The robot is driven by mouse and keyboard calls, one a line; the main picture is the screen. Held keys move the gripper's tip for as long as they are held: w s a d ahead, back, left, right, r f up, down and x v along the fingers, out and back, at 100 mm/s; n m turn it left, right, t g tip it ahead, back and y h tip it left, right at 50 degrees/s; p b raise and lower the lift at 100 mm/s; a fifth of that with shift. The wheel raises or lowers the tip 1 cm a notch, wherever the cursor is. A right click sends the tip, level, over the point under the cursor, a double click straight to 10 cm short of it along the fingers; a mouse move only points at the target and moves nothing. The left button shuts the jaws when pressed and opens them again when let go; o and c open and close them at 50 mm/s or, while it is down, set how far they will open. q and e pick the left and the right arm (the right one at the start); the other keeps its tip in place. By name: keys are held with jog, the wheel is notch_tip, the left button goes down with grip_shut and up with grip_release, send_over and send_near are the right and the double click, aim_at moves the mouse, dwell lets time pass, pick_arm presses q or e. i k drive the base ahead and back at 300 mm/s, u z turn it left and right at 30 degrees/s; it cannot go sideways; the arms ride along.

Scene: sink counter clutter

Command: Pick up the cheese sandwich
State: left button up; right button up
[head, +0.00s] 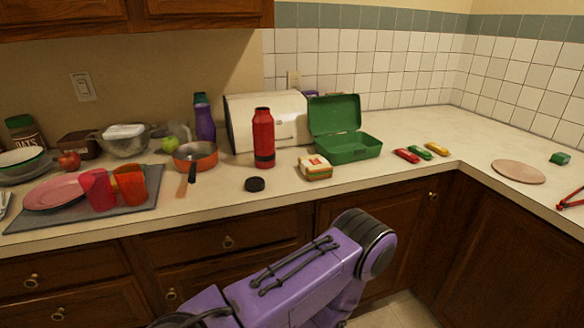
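The cheese sandwich (315,167) lies on the light counter near its front edge, in the middle of the head view. It looks like stacked bread slices with green and yellow filling at the sides. It stands clear of the red bottle to its left and the open green lunch box behind it to the right. A purple arm of mine is in front of and below the counter. Neither gripper shows in this view.
The red bottle (263,138), black cap (254,184) and open green lunch box (345,148) surround the sandwich. An orange pan (195,157) is left. Small coloured bars, including a red one (406,155), lie right. The counter edge in front is clear.

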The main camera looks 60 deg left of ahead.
aim_at(313, 167)
jog(key=u, duration=1.3)
jog(key=i, duration=0.1)
jog(key=u, duration=0.05)
